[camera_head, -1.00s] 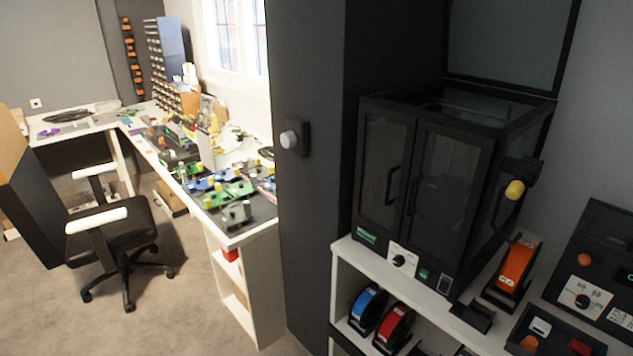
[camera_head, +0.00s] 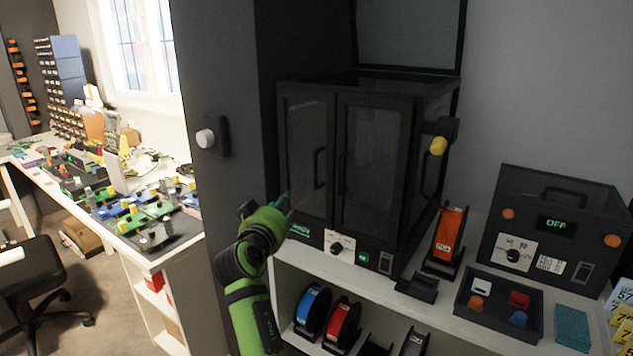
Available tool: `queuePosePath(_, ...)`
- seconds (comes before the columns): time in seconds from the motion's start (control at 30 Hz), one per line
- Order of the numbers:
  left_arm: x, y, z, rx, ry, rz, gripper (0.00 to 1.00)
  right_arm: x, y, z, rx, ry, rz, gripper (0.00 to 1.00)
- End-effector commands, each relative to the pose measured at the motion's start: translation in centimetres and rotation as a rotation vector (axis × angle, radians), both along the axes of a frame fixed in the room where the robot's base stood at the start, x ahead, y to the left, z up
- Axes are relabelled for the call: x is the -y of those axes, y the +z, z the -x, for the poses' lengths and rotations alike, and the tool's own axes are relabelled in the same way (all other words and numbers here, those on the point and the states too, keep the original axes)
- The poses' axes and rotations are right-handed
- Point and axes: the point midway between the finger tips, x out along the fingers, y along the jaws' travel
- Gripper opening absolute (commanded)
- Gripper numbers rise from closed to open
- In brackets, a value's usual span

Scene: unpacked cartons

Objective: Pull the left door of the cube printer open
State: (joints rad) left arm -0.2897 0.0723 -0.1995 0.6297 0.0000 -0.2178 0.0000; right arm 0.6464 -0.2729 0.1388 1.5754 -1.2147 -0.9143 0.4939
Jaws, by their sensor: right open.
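The cube printer (camera_head: 425,105) is a black-framed box with two dark glass doors, standing on the white shelf. Its left door (camera_head: 302,140) looks shut, with a black bar handle (camera_head: 319,168) near its right edge. The right door (camera_head: 375,150) also looks shut, with its own handle (camera_head: 342,173) beside the middle seam. My right gripper (camera_head: 287,200) is at the lower left corner of the left door, left of and below its handle. It is open and seems empty; its fingers are small and partly hidden by the green arm. My left gripper is out of view.
A dark cabinet side with a white knob (camera_head: 205,138) stands left of the printer. An orange spool (camera_head: 449,233), a control box reading OFF (camera_head: 555,225) and a small tray (camera_head: 498,305) are on the shelf to the right. Blue and red spools sit below.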

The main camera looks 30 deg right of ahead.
Motion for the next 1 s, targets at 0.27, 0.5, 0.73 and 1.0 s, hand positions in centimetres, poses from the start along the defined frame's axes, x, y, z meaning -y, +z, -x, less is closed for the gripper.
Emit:
queuePosePath(0.27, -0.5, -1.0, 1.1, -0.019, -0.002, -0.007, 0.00, 3.8, 7.8, 4.1, 0.187, -0.190, -0.044, 0.41)
queuePosePath(0.5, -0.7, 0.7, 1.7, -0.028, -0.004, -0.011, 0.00, 6.7, 8.2, 2.2, 0.185, -0.192, -0.041, 0.41)
queuePosePath(0.73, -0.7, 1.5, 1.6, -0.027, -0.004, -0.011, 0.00, 8.8, 8.0, 0.7, 0.186, -0.189, -0.040, 0.41)
queuePosePath(1.0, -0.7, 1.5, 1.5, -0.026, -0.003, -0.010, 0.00, 9.2, 7.7, 0.4, 0.186, -0.187, -0.044, 0.41)
